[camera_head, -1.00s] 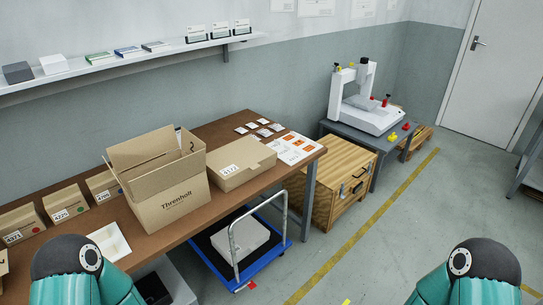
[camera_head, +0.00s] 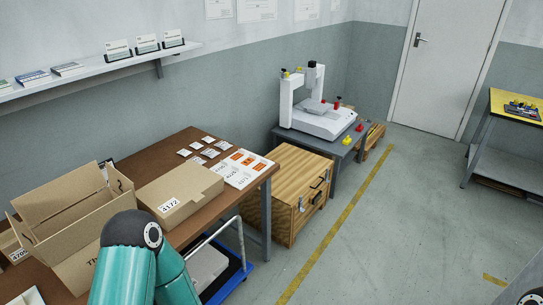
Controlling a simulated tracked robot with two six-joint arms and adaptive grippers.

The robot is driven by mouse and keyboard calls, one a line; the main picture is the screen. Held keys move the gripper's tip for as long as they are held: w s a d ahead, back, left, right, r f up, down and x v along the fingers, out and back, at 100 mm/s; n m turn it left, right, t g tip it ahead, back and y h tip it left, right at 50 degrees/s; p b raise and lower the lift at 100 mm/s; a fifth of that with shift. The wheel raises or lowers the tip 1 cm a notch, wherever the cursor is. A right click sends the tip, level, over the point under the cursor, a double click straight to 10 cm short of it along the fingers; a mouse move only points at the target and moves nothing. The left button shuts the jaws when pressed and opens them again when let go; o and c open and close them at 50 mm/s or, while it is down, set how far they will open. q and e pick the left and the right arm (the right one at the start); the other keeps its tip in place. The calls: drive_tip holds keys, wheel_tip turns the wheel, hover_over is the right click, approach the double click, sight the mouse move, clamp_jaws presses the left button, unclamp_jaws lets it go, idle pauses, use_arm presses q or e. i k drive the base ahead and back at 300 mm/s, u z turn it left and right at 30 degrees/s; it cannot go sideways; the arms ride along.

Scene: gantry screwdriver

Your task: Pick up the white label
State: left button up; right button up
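Several small white labels or cards (camera_head: 210,153) lie in rows on the brown table (camera_head: 180,139), near its back edge. A white sheet (camera_head: 262,163) with orange and white labels lies to their right at the table's far end. I cannot tell which of these is the white label of the task. A closed cardboard box (camera_head: 192,184) marked 4172 carries a white label (camera_head: 170,205) on its front. Neither gripper is in view; only a teal link of my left arm shows, in front of the table.
An open cardboard box (camera_head: 60,215) stands on the table's left part. A blue-edged cart (camera_head: 236,282) is below the table. A wooden crate (camera_head: 285,205) and a gantry machine (camera_head: 320,120) on a grey table stand beyond.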

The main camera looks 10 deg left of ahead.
sight(222, 167)
drive_tip(key=z, duration=0.15)
drive_tip(key=i, duration=1.8)
drive_tip(key=u, duration=0.65)
drive_tip(key=k, duration=0.9)
drive_tip(key=u, duration=0.2)
drive_tip(key=i, duration=0.9)
drive_tip(key=z, duration=0.1)
